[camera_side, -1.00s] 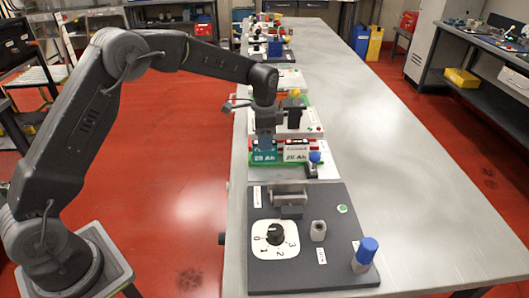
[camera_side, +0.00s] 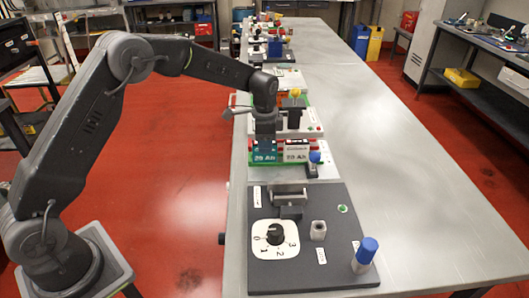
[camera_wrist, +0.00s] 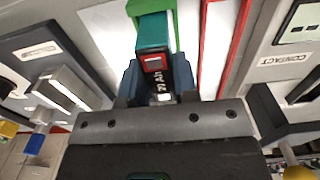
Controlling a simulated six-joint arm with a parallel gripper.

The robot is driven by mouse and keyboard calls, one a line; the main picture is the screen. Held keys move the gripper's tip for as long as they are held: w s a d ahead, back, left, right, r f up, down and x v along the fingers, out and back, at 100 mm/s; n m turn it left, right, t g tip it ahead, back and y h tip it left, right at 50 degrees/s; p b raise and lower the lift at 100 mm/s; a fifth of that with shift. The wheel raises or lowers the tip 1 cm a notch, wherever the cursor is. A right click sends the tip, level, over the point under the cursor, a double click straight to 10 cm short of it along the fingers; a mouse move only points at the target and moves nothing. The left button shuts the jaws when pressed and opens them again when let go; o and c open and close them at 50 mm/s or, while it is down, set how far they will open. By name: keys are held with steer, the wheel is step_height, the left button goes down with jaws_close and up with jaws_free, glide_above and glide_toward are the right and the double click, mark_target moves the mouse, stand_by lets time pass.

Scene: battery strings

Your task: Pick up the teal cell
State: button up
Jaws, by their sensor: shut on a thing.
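The teal cell (camera_side: 264,157) stands upright at the left end of the battery station on the bench. A green holder (camera_wrist: 150,6) surrounds the far end of the cell. The cell's lower part is hidden in the side view.
A white cell (camera_side: 297,152) stands just right of the teal one. A dark panel (camera_side: 325,262) with a rotary dial (camera_side: 274,236), a clamp block and a blue-capped post (camera_side: 365,253) lies nearer. More stations line the bench behind. The bench's right side is clear.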

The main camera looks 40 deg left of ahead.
steer(key=shift+r, duration=2.55)
steer(key=shift+c, duration=0.3)
